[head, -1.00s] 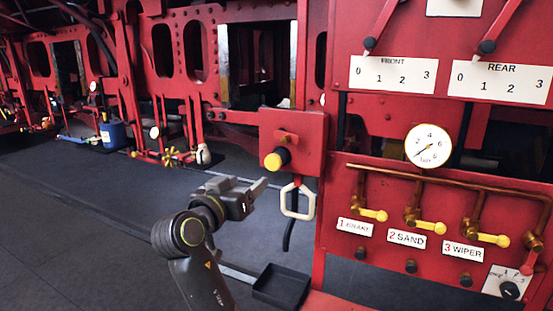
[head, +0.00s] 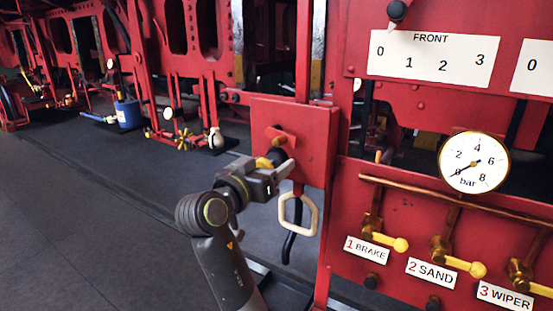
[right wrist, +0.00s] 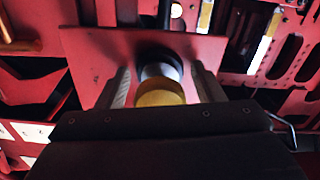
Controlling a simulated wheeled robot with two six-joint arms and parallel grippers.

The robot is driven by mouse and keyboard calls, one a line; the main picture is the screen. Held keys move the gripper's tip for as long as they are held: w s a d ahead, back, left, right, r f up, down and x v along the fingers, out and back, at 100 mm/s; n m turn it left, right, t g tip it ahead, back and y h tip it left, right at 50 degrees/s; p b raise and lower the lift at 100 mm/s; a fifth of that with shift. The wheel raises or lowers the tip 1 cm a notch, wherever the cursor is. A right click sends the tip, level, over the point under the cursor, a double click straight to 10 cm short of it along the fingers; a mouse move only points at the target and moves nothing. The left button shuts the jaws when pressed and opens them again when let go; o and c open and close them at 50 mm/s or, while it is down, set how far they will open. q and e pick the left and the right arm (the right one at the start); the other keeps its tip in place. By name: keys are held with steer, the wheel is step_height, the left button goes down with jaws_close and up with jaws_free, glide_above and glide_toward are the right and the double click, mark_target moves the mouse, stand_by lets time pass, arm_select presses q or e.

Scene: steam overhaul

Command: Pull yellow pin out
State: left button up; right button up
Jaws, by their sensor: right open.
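The yellow pin (right wrist: 160,93) sticks out of a black collar on a red plate (head: 310,130). In the right wrist view its yellow head and a pale shaft section show between the two fingers. My right gripper (head: 282,168) is at the pin, with its open fingers on either side of the yellow head; it also shows in the right wrist view (right wrist: 160,88). Gaps show between the fingers and the head. In the head view the gripper hides most of the pin, and a little yellow (head: 264,162) shows. My left gripper is not in view.
A cream loop handle (head: 298,215) hangs just below the plate. To the right is a red panel with yellow-tipped levers (head: 400,244) and a pressure gauge (head: 473,162). A blue can (head: 128,113) stands far left. The dark floor at left is clear.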

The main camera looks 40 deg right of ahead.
steer(key=shift+d, duration=0.1)
steer(key=shift+s+a+r, duration=0.1)
steer(key=shift+a+r, duration=0.05)
steer(key=shift+a, duration=0.4)
steer(key=shift+c, duration=1.9)
jaws_close()
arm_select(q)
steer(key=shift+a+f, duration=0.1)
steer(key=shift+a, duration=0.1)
